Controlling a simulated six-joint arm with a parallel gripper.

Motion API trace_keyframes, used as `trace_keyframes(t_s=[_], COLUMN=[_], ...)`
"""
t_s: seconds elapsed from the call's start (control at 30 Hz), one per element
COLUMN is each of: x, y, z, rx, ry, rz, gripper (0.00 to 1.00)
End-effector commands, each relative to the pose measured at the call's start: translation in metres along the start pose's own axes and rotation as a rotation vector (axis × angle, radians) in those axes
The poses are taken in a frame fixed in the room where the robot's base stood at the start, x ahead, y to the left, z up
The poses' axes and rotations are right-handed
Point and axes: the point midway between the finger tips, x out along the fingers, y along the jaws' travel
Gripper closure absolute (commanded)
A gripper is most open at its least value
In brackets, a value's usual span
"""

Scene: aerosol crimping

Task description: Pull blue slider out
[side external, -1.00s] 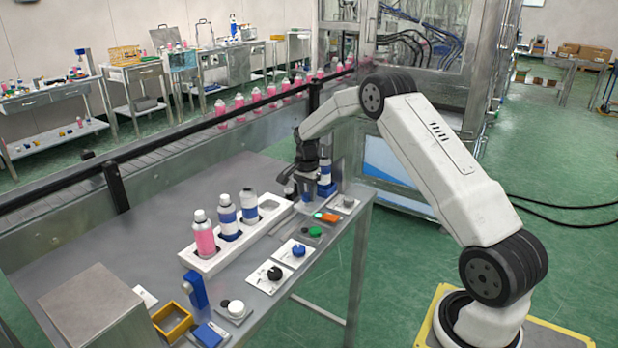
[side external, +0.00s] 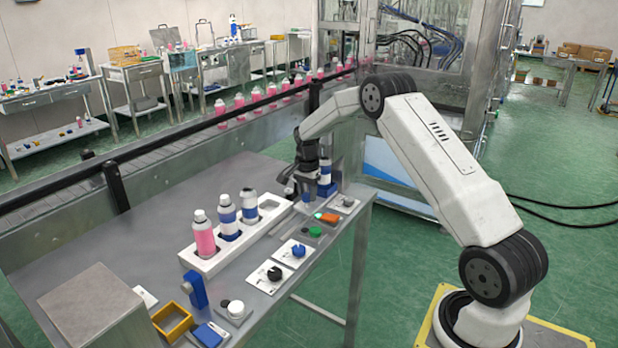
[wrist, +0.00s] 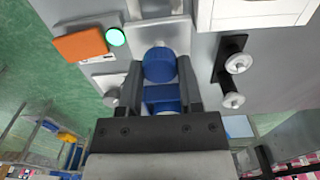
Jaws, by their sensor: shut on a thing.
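My gripper shows in the wrist view (wrist: 160,88) with its two dark fingers on either side of a blue block, the blue slider (wrist: 163,99). It is shut on this slider.
A white rack (side external: 262,228) with several bottles stands left of my gripper. A lit green lamp (wrist: 116,37) and an orange block (wrist: 80,45) sit close by. Plates with black (side external: 274,273), blue (side external: 298,250) and green knobs line the table's front edge.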

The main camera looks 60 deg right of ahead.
Motion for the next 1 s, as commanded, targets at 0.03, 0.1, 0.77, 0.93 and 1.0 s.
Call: trace_keyframes(t_s=[0.03, 0.1, 0.77, 0.93, 1.0], x=[-0.001, -0.001, -0.002, -0.002, -0.002], y=[0.0, 0.0, -0.002, -0.002, -0.002], z=[0.0, 0.0, 0.058, 0.082, 0.091], rx=[0.0, 0.0, -0.003, -0.004, -0.003], ry=[0.0, 0.001, 0.0, 0.0, 0.0], rz=[-0.001, -0.001, -0.002, -0.002, -0.004], gripper=[1.0, 1.0, 1.0, 1.0, 1.0])
